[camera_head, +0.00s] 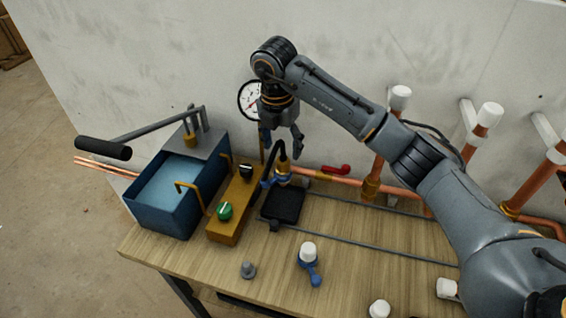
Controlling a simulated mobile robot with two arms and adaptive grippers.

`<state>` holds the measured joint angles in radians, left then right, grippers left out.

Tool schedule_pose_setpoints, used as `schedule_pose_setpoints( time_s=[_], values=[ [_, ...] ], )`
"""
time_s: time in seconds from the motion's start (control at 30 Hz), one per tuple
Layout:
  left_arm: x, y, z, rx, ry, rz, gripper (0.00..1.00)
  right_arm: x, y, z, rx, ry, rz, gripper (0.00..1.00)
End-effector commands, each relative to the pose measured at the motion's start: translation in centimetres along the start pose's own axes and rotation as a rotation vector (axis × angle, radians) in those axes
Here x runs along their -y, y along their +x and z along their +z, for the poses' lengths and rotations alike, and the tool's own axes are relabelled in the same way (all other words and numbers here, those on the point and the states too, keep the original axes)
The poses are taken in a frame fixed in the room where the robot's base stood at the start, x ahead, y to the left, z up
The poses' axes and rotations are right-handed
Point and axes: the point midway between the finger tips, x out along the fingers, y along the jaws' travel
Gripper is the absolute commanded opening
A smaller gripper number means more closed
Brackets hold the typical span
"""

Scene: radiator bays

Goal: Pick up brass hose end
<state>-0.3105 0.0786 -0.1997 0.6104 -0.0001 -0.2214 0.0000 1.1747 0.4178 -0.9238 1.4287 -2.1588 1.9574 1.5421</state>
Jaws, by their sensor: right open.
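The brass hose end (283,170) is small and sits at the end of a curved black hose (275,150). It points down near a blue holder, just above a black square pad (288,205) on the bench. My right gripper (283,145) is open and points down, directly above the hose end in the picture. Its fingers overlap the top of the hose bend; I cannot tell whether they touch it. My left gripper is not in view.
A blue water tank (150,205) with a black-handled lever stands at the left. A brass manifold (228,224) with green and black knobs is beside it. Copper pipes (377,165) with white caps line the wall. A blue-handled valve (308,257) lies in front.

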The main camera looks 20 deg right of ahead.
Motion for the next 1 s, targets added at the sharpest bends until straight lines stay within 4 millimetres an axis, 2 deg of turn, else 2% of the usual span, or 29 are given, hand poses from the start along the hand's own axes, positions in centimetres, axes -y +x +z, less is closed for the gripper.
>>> schedule_pose_setpoints(
  time_s=[0.23,0.37,0.5,0.77,0.87,1.0],
  values=[
    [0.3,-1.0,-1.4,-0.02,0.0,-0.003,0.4,0.1,1.8,-0.1,-0.002,-0.001,-0.003,0.61],
    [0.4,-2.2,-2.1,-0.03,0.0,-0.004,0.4,0.2,3.8,-0.2,-0.002,0.0,-0.004,0.61],
    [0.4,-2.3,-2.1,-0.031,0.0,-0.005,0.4,0.1,5.5,-0.2,0.0,0.0,-0.001,0.61],
    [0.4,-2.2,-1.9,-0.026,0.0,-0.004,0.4,0.1,6.0,-0.2,0.001,-0.001,0.001,0.61],
    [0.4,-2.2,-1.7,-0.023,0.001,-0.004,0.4,0.1,6.0,-0.2,0.001,-0.001,0.001,0.45],
    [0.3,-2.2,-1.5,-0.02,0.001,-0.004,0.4,0.1,6.0,-0.2,0.001,-0.001,0.001,0.17]
  ],
)
